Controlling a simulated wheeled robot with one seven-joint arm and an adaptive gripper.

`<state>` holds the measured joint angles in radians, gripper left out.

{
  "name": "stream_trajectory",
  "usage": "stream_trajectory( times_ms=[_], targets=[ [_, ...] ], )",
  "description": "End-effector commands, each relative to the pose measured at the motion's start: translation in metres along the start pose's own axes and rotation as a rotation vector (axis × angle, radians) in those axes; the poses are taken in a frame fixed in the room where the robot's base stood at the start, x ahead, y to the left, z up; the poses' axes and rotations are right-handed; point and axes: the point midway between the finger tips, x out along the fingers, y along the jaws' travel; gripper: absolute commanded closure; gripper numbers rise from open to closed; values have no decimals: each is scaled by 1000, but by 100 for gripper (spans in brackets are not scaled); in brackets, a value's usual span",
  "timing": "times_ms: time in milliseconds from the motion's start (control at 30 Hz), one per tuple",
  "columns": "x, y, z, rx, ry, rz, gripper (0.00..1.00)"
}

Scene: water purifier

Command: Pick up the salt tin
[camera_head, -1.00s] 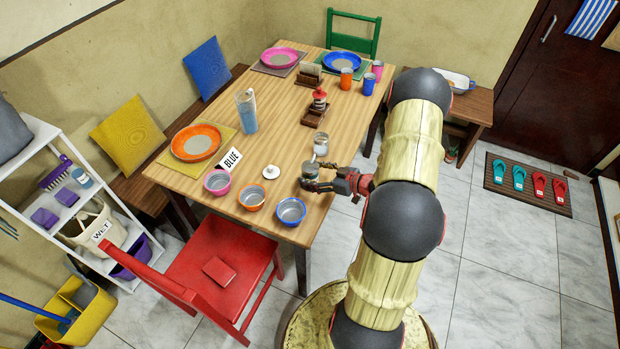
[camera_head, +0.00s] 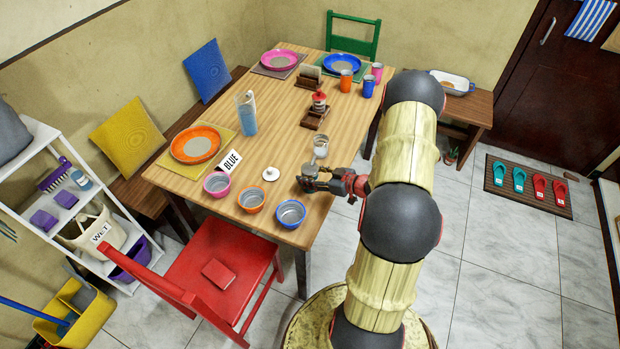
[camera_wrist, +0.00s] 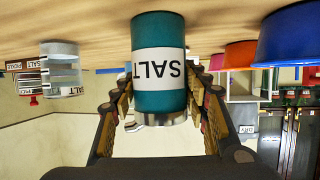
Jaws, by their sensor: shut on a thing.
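The salt tin is a teal cylinder with a white SALT label and a silver end. It fills the middle of the wrist view (camera_wrist: 158,55), upside down there, between the fingers of my gripper (camera_wrist: 158,118). My gripper is shut around the tin. In the head view, my gripper (camera_head: 314,184) is at the right edge of the table, with the tin's grey top (camera_head: 310,171) showing just above the fingers. The fingers hide most of the tin there. I cannot tell whether its base touches the table.
A clear jar (camera_head: 321,147) stands just behind the tin on the wooden table (camera_head: 278,135). A blue bowl (camera_head: 291,213), an orange bowl (camera_head: 252,200) and a pink bowl (camera_head: 217,184) line the near side. A white round lid (camera_head: 270,174) lies left of my gripper.

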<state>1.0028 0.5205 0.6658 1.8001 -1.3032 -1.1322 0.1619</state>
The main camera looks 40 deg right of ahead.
Motion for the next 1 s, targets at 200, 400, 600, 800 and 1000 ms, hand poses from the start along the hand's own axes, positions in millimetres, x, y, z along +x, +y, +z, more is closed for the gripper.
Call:
stream_trajectory(
  times_ms=[200, 400, 600, 800, 1000],
  targets=[
    [0, 0, 0, 0, 0, 0, 78],
    [0, 0, 0, 0, 0, 0, 90],
    [0, 0, 0, -1, 1, 0, 92],
    [-2, 0, -6, -1, 1, 0, 92],
    [-11, 1, -28, -4, 1, 0, 92]
  ],
)
